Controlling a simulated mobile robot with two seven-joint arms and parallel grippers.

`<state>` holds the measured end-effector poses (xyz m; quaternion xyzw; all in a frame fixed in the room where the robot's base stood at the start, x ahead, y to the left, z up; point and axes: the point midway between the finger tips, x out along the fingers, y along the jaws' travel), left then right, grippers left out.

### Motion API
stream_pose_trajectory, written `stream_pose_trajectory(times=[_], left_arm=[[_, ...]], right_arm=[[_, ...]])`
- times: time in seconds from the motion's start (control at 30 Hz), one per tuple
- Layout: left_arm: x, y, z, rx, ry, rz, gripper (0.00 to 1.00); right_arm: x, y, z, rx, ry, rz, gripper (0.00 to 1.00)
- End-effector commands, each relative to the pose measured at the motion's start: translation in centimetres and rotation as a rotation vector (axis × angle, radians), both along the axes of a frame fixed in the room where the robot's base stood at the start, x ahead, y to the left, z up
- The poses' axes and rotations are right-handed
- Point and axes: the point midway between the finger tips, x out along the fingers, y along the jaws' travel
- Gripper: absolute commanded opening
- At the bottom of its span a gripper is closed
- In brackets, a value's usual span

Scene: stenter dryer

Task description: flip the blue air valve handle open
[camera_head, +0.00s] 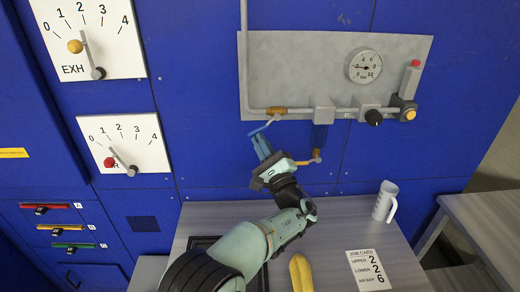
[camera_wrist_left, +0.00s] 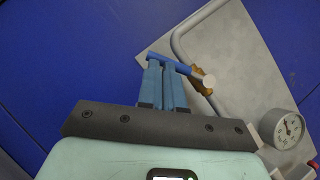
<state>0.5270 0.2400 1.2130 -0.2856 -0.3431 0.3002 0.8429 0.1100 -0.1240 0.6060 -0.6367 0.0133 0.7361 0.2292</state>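The blue air valve handle (camera_head: 261,128) slants down to the left from a brass valve (camera_head: 277,111) on the pipe of the grey panel. In the left wrist view the blue handle (camera_wrist_left: 178,64) crosses just beyond my fingertips, running out from the brass valve body (camera_wrist_left: 199,82). My left gripper (camera_head: 260,142) is just below the handle in the head view. Its two blue fingers (camera_wrist_left: 163,66) are side by side with almost no gap and nothing between them. The tips look very close to the handle; I cannot tell if they touch. My right gripper is not in view.
The grey panel (camera_head: 330,50) carries a pressure gauge (camera_head: 363,65) and a red-capped unit (camera_head: 407,95). Below, a table (camera_head: 340,225) holds a white mug (camera_head: 385,201), a job card (camera_head: 368,270) and a yellow object (camera_head: 301,272).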

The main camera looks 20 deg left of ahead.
Motion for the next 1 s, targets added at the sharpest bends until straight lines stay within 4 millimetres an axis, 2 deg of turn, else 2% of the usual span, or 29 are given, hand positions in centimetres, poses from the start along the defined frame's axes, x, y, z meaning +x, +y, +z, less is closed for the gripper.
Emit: stream_pose_trajectory(times=[0.03,0.4,1.0], left_arm=[[-0.2,0.8,0.0,-0.004,0.002,0.011,0.00],[-0.8,2.2,1.8,-0.006,0.000,0.016,0.00],[-1.1,2.5,3.0,-0.005,-0.001,0.011,0.00]], right_arm=[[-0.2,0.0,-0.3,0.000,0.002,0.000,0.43],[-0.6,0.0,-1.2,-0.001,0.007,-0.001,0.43],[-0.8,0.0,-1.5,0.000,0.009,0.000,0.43]])
